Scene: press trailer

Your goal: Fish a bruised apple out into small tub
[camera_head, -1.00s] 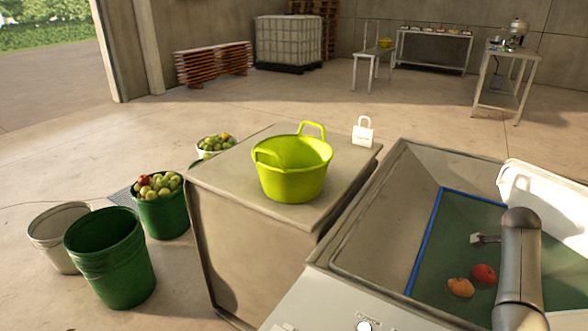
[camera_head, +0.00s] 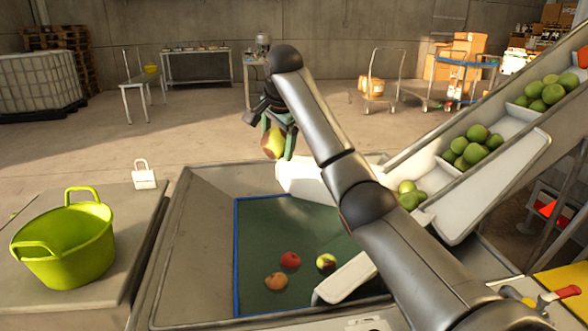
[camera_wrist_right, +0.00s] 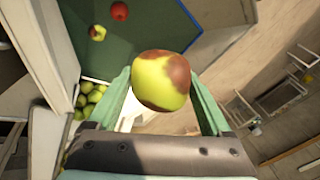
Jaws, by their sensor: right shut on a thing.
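My right gripper (camera_head: 279,138) is shut on a yellow-green apple with brown bruised patches (camera_head: 273,143). It holds the apple in the air above the far edge of the metal basin. In the right wrist view the bruised apple (camera_wrist_right: 161,80) sits between the two green fingers. The small lime-green tub (camera_head: 66,243) with two handles stands upright on a stand to the left, well apart from the gripper. My left gripper is not in view.
The basin's green floor (camera_head: 290,220) bears a red apple (camera_head: 289,261), an orange-brown apple (camera_head: 276,281) and a yellow-red apple (camera_head: 326,263). A white conveyor (camera_head: 500,185) with green apples rises at right.

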